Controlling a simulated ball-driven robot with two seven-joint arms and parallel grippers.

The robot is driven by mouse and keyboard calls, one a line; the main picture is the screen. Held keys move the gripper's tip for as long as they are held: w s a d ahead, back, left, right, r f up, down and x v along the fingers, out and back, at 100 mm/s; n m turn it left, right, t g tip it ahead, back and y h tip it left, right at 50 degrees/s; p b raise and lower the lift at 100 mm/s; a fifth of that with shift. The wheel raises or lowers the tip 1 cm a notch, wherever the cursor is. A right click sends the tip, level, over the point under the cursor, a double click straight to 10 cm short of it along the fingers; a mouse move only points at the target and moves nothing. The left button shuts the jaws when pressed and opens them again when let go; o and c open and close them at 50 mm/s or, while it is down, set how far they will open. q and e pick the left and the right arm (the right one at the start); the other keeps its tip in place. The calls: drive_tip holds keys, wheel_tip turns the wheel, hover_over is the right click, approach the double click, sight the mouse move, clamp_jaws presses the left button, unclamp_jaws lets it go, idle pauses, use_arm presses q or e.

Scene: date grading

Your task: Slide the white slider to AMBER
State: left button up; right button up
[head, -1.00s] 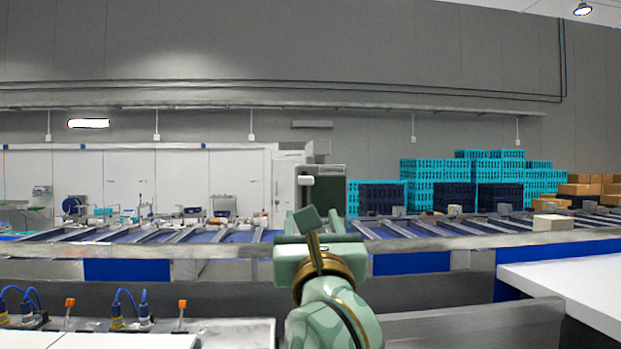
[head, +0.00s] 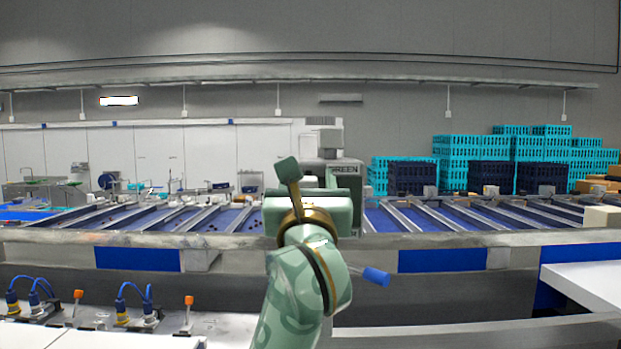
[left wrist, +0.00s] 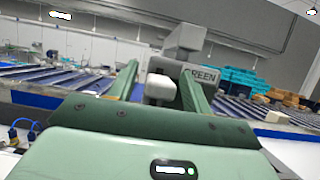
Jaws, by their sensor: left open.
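The white slider (left wrist: 160,88) is a blocky white knob in the left wrist view, in front of a grey housing. A panel lettered GREEN (left wrist: 203,75) is beside it at the right; it also shows in the head view (head: 344,169). My left gripper (left wrist: 158,69) is open, with one green finger on each side of the knob in the picture. I cannot tell whether either finger touches it. In the head view my left gripper (head: 312,207) stands in front of the housing and hides the knob. I see no AMBER lettering. My right gripper is not in view.
A conveyor with blue lanes (head: 232,218) and a steel front rail (head: 450,240) runs across. Teal crates (head: 463,160) stand behind at the right. Blue cable plugs (head: 130,305) are at the lower left. A white surface (head: 590,285) is at the right.

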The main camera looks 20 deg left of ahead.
use_arm(q)
drive_tip(key=shift+s, duration=0.1)
drive_tip(key=shift+s+r, duration=0.1)
drive_tip(key=c, duration=0.3)
drive_tip(key=shift+d, duration=0.1)
clamp_jaws()
wheel_tip(320, 180, down, 8)
drive_tip(key=b, duration=0.5)
drive_tip(key=shift+r, duration=0.2)
drive_tip(key=shift+o, duration=1.5)
unclamp_jaws()
